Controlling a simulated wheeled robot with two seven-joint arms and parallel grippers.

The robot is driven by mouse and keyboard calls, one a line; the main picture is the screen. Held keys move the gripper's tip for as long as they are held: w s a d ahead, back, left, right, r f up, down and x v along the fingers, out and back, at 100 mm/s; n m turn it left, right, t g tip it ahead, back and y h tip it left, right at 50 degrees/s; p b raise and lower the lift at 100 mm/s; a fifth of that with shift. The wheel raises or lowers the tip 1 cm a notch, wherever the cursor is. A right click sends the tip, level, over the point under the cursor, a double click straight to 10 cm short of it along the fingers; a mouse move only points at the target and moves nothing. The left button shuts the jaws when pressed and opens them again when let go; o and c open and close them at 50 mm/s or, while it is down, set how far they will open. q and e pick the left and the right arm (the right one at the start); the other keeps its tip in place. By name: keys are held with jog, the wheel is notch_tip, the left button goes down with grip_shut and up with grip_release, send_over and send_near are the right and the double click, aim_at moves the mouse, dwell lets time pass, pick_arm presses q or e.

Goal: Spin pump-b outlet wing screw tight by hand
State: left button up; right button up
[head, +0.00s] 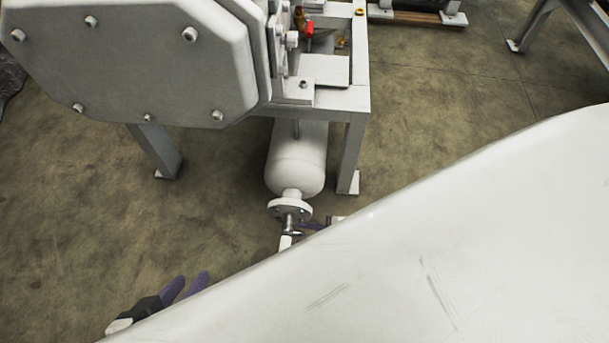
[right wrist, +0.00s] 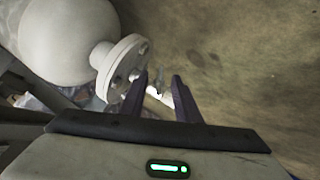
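A white tank (head: 297,165) ends in a round outlet flange (head: 290,208), also seen in the right wrist view (right wrist: 122,65). A metal stem (head: 289,222) with a white handle-like piece (head: 286,242) sticks out of the flange; this looks like the wing screw. In the right wrist view, the white piece (right wrist: 157,95) shows between the parted dark purple fingers of my right gripper (right wrist: 159,78); contact cannot be told. In the head view my right gripper (head: 315,226) is mostly hidden. My left gripper (head: 189,281) is open and empty over the floor at lower left.
A large white scratched surface (head: 450,240) covers the lower right of the head view and hides what lies behind it. A grey pump housing (head: 140,60) and its metal frame (head: 354,130) stand above the tank. Bare floor (head: 70,200) lies left.

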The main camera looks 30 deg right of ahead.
jog(key=shift+w+a+f, duration=0.1)
jog(key=shift+w, duration=0.05)
grip_shut()
